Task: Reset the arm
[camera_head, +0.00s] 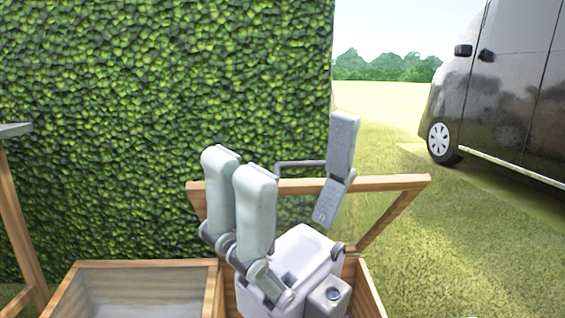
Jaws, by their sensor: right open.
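My right gripper (288,150) shows in the head view, right of the lower middle. Its fingers point up and are spread wide apart: two pale grey fingers on the left, one darker grey finger on the right. Nothing is between them. Its pale body stands in front of the open part of a wooden box (369,290) and hides much of it. My left gripper is not in view.
A wooden-framed lid (400,182) with a grey handle (300,163) stands raised behind my right gripper. A closed glazed lid (140,290) lies left of it. A leafy hedge (130,120) rises behind. A table (14,130) is at the left edge, a dark van (510,90) at right on grass.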

